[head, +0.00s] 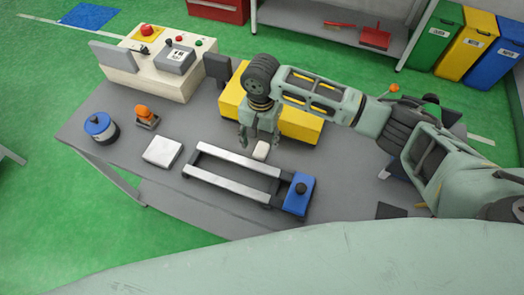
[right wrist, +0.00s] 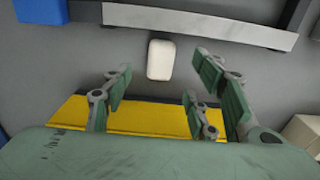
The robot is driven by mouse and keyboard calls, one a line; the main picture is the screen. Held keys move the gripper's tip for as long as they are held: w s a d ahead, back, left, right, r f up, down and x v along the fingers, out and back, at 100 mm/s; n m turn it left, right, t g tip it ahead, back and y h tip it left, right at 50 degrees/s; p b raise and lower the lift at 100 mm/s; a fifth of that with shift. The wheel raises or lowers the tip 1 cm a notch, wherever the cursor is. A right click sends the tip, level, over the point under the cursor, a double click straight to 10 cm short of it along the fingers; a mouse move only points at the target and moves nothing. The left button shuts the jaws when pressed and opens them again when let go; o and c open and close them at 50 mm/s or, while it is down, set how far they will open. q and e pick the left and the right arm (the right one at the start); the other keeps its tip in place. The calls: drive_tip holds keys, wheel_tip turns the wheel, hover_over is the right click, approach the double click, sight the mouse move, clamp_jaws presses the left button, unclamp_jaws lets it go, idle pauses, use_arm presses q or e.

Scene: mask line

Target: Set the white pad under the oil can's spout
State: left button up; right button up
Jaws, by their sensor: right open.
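A small white pad (head: 261,150) lies on the grey table beside a metal rail frame. It also shows in the right wrist view (right wrist: 161,60), just beyond the fingertips. My right gripper (head: 256,137) is open above the table, close to the pad; its fingers (right wrist: 162,85) spread to either side of the pad's line without closing on it. My left gripper is not in view.
The rail frame (head: 236,164) with a blue end block (head: 299,196) lies in front of the pad. A yellow box (head: 233,93) stands behind it. A white-topped block (head: 162,150), blue-lidded can (head: 98,126) and orange-topped item (head: 145,113) stand left.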

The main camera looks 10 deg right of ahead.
sight(261, 150)
wheel_tip(261, 150, down, 3)
drive_tip(key=shift+a+f+p, duration=0.15)
drive_tip(key=shift+p, duration=0.5)
drive_tip(key=shift+f, duration=1.45)
drive_tip(key=c, duration=1.1)
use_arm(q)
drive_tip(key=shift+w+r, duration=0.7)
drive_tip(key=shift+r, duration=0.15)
use_arm(e)
drive_tip(key=shift+r, duration=0.15)
